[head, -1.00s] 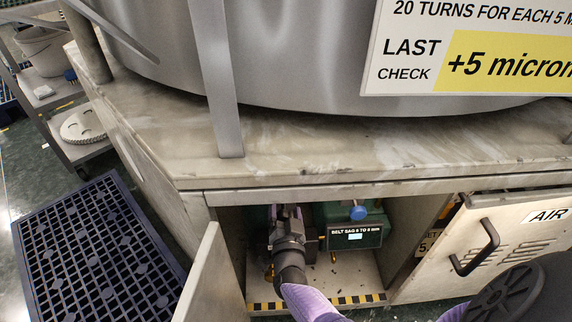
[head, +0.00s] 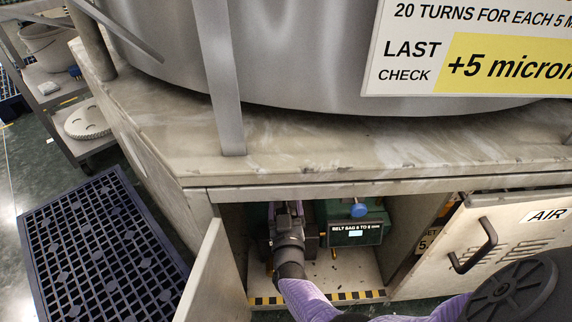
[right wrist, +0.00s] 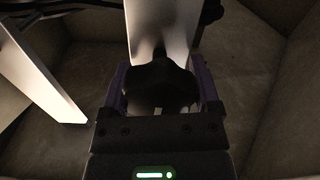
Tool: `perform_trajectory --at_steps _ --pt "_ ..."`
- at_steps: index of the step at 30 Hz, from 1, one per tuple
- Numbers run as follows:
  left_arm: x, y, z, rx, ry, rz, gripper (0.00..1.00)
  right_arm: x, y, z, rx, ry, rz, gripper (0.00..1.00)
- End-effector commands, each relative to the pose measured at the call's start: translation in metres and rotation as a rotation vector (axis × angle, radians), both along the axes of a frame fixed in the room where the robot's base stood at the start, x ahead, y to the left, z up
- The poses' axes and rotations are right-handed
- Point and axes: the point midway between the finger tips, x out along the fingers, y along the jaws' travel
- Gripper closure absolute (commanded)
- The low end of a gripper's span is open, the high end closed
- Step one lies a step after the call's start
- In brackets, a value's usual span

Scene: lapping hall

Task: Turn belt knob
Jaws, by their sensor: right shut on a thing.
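My right gripper (head: 286,212) reaches into the open cabinet under the machine's table. The right wrist view shows its two purple fingers (right wrist: 161,92) on either side of a dark lobed knob (right wrist: 160,75), shut on it. A pale upright bar (right wrist: 157,25) stands just behind the knob. In the head view the gripper and wrist hide the knob. To the right of the gripper is a green box (head: 342,237) with a label about belt sag, a small lit display and a blue knob (head: 358,210) on top. My left gripper is not in view.
An open cabinet door (head: 207,275) stands left of my right arm. A vented door with a black handle (head: 487,247) is at the right. A yellow-black striped edge (head: 350,296) runs along the cabinet floor. A dark grid mat (head: 95,250) lies at the left.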

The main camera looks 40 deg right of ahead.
Motion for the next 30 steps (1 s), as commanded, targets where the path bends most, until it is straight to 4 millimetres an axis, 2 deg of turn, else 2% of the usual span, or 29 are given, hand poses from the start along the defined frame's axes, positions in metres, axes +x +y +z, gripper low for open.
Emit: perform_trajectory --at_steps 17,18,20,21,27,30 --pt "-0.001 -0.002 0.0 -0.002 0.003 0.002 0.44 0.0 0.001 -0.001 -0.023 0.021 0.0 0.79" --pt "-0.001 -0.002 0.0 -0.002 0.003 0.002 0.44 0.0 0.001 -0.001 -0.023 0.021 0.0 0.16" --pt "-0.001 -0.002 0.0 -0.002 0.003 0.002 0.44 0.0 0.001 -0.001 -0.023 0.021 0.0 0.04" --pt "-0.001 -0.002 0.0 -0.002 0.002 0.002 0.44 0.0 0.001 -0.001 -0.024 0.02 0.001 0.0" --pt "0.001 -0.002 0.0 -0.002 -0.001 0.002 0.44 -0.001 0.001 0.0 -0.024 0.019 0.0 0.0" --pt "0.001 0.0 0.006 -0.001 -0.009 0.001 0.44 -0.01 0.009 0.003 -0.023 0.018 0.001 0.0"
